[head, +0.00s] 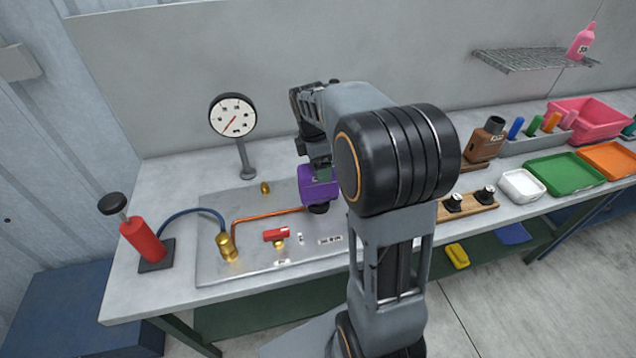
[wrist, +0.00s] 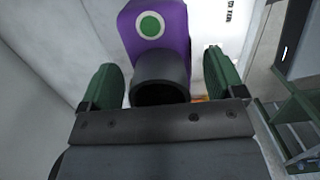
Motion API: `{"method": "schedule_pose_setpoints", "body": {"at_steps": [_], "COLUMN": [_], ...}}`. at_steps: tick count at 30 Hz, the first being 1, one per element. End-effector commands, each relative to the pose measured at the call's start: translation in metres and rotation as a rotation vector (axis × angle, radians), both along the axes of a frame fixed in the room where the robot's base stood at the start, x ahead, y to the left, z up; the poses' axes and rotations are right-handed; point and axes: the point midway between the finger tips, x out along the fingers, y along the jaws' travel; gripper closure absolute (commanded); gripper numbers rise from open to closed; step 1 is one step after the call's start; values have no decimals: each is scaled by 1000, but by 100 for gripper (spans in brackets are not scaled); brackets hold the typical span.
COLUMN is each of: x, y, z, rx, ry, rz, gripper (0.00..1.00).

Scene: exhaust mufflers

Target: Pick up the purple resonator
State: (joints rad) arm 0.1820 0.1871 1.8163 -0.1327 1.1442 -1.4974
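The purple resonator (head: 318,186) is at the right end of the copper pipe, over the grey plate on the bench, with a black end at its lower side. My arm partly hides it in the head view. In the wrist view, the purple body (wrist: 158,38) has a green dot in a white ring, and a black round neck (wrist: 161,80) points toward the camera. My gripper (wrist: 163,78) has its two green fingers on either side of this neck, with narrow gaps showing on both sides. It is open. Whether either finger touches the neck lower down is hard to tell.
The copper pipe (head: 265,215) runs left to a brass fitting (head: 227,246). A dial gauge (head: 233,116) stands behind, and a red hand pump (head: 142,240) is at the left. A brown canister (head: 486,142) and a wooden board (head: 468,204) with black fittings are to the right.

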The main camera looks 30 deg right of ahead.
Motion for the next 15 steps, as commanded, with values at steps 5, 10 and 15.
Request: {"method": "schedule_pose_setpoints", "body": {"at_steps": [5,10,15], "x": [0,0,0], "y": [0,0,0], "z": [0,0,2], "rx": [0,0,-1], "ry": [-1,-1,-4], "rz": [0,0,0], "gripper": [29,46,57]}}
